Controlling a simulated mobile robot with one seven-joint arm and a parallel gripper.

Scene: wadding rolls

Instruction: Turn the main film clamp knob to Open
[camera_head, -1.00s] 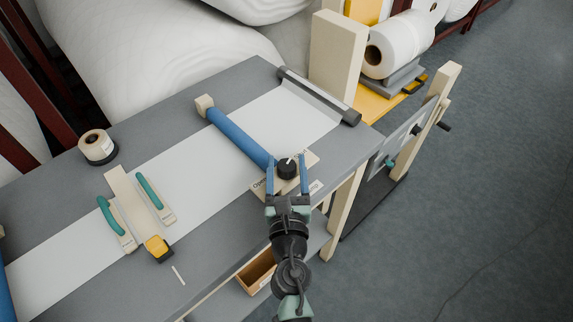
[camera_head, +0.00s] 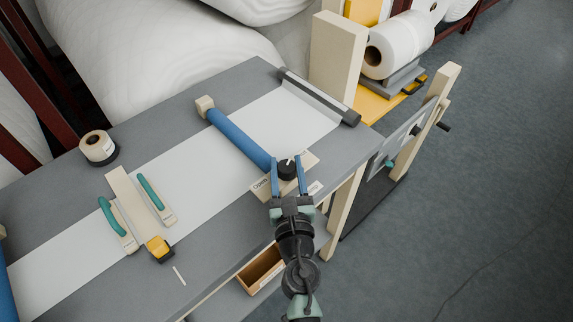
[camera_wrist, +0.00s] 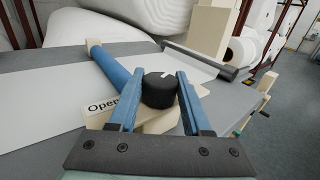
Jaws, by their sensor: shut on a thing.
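The main film clamp knob (camera_head: 287,169) is black and round with a white pointer mark on top. It sits on a beige plate at the near end of a blue clamp bar (camera_head: 238,138). In the wrist view the knob (camera_wrist: 160,90) stands between my fingers, and its white mark points up and slightly right. The label "Open" (camera_wrist: 102,106) shows on the plate to the left of the knob; the rest of the plate is partly hidden by my fingers. My gripper (camera_head: 288,176) has its two blue fingers on either side of the knob, shut on it.
White film (camera_head: 150,170) runs across the grey table (camera_head: 225,95). A tape roll (camera_head: 97,147), two teal-handled tools and a yellow-ended tool (camera_head: 158,248) lie to the left. A dark bar (camera_head: 320,97) crosses the film's far end. A wooden post (camera_head: 337,55) stands behind.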

